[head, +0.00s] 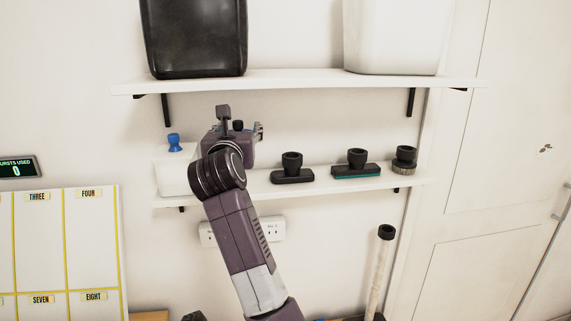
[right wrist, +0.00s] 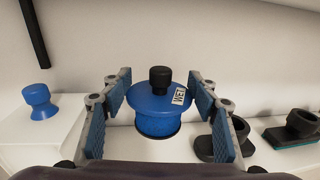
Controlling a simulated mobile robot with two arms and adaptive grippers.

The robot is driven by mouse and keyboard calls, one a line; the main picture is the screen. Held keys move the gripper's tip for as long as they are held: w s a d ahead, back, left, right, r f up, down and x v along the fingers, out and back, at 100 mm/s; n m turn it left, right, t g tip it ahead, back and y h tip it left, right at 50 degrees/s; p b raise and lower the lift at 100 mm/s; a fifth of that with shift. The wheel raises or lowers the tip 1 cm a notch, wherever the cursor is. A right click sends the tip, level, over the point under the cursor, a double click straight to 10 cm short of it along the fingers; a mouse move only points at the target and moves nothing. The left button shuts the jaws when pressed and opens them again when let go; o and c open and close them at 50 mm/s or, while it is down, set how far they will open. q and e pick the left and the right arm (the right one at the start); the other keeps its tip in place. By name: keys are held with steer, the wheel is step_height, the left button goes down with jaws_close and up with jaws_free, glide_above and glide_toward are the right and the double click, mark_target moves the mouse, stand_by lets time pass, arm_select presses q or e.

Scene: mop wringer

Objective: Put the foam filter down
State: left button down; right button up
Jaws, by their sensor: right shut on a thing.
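The foam filter (right wrist: 153,105) is a round blue piece with a wide blue lid, a black knob on top and a "WET" label. It is upright between the fingers of my right gripper (right wrist: 160,108), which is shut on it. In the head view my right gripper (head: 240,130) is at the lower shelf (head: 250,188), and it hides most of the filter; only the black knob (head: 238,125) shows. I cannot tell whether the filter's underside touches the shelf. My left gripper is not in view.
Left on the lower shelf is a white box (head: 175,178) with a blue knob-shaped piece (head: 174,143). Right are black nozzle heads (head: 292,170) and (head: 356,165) and a round brush (head: 404,160). The upper shelf (head: 300,80) holds a black bin (head: 195,40) and a white bin (head: 395,40).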

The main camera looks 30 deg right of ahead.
steer(key=f, duration=0.1)
steer(key=s+f+p, duration=0.1)
steer(key=f, duration=0.1)
steer(key=shift+s+a+f+p, duration=0.25)
steer(key=shift+s+a+p, duration=0.05)
steer(key=shift+s+a, duration=0.1)
steer(key=f, duration=0.2)
steer(key=w+f+p, duration=0.1)
steer(key=f, duration=0.1)
steer(key=shift+d+f, duration=0.2)
steer(key=shift+f, duration=0.05)
steer(key=shift+s+f, duration=0.1)
steer(key=shift+f, duration=0.25)
steer(key=shift+s+a, duration=0.1)
steer(key=shift+s, duration=0.1)
steer(key=shift+f, duration=0.1)
steer(key=o, duration=1.3)
steer(key=shift+w+f, duration=0.1)
steer(key=shift+w, duration=0.05)
steer(key=shift+r, duration=0.25)
